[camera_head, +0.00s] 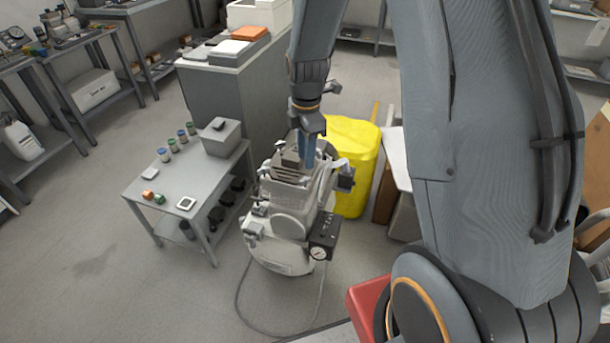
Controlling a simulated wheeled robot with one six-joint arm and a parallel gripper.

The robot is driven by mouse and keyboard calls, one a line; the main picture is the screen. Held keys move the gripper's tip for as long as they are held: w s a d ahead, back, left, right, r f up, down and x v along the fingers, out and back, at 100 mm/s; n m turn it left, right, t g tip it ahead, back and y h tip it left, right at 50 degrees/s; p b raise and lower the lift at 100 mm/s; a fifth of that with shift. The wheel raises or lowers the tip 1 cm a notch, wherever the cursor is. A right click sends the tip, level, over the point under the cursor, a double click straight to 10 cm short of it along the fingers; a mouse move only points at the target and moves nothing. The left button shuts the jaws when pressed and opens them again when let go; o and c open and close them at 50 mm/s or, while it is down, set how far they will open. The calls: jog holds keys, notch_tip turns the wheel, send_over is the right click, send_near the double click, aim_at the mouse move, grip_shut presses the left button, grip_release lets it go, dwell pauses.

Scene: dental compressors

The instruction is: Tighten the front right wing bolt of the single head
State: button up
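The dental compressor (288,225) stands on the floor in the middle of the view, light grey, with a finned head (291,170) on top and a round gauge (319,253) on a dark box at its front right. My gripper (306,160) points down at the top of the compressor, over or at the finned head. Its blue-grey fingers partly cover the head's right side. I cannot make out the front right wing bolt; it is too small or hidden. I cannot tell whether the fingers are apart, touch anything or hold anything.
A low grey table (165,185) with small jars, a grey box (221,137) and small parts stands left of the compressor. A yellow bin (352,160) is close behind right. A red box (366,299) is front right. A cable (240,300) lies on the floor. Floor is clear at front left.

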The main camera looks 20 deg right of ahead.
aim_at(305, 179)
jog(key=shift+w+f+n, duration=0.15)
jog(key=shift+f+n, duration=0.15)
jog(key=shift+f, duration=0.25)
jog(key=shift+f+p, duration=0.85)
jog(key=shift+f, duration=2.75)
grip_shut()
